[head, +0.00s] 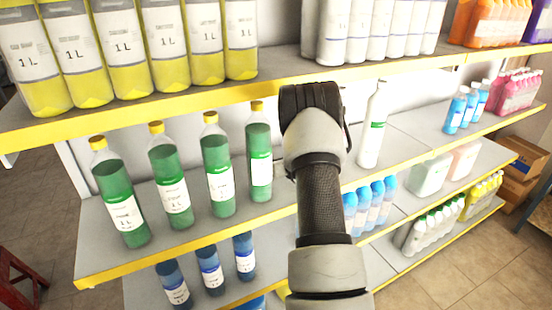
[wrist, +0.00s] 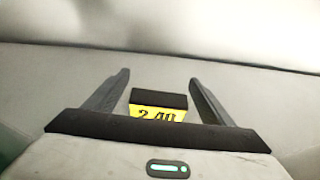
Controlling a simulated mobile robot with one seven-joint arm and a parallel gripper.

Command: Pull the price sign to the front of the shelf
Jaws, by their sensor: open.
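The price sign (wrist: 158,105) is a small block with a dark top and a yellow face with black digits, seen in the wrist view. It stands on the grey shelf surface between the two fingers of my gripper (wrist: 160,82). The fingers are open, one on each side of the sign, with a gap on both sides. The lower part of the sign's face is hidden by the gripper body. In the head view my arm covers the gripper and the sign.
On the same shelf (head: 190,237), green bottles (head: 218,165) stand left of my arm and a white bottle (head: 373,125) stands right of it. The shelf above (head: 150,107) holds yellow bottles (head: 122,50). Bare shelf shows right of the white bottle.

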